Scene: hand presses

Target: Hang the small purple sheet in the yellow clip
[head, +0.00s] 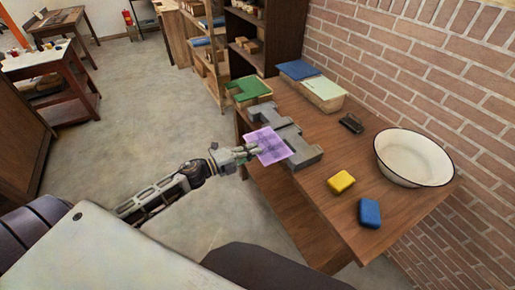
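The small purple sheet (271,146) is a flat translucent square with faint dark marks, in the middle of the head view. My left gripper (248,153) reaches in from the left and appears shut on the sheet's left edge. The sheet is in front of the grey blocky press (304,153) at the bench's left edge and covers part of it. I cannot tell whether the sheet touches the press. No yellow clip can be made out. The only clear yellow thing is a small block (341,182) on the bench. My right gripper is out of view.
A brick wall stands on the right. Open floor (130,125) lies left.

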